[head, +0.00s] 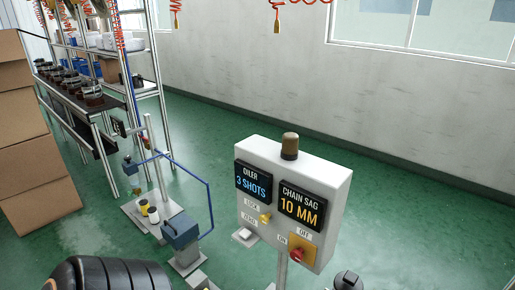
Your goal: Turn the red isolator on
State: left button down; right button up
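The red isolator (297,255) is a small red rotary knob on a yellow plate at the lower right of a white control box's front. Labels ON and OFF sit near it, ON to its left and OFF above. The knob is too small to tell which way it points. The white control box (328,230) stands on a post and has two dark displays, reading "OILER 3 SHOTS" and "CHAIN SAG 10 MM". Neither of my grippers shows in the head view, and nothing touches the knob.
A blue-grey machine (181,231) stands left. Cardboard boxes (35,150) and a workbench (75,100) are farther back. Green floor is clear to the right.

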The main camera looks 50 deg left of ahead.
aim_at(295, 254)
jog(key=u, duration=1.8)
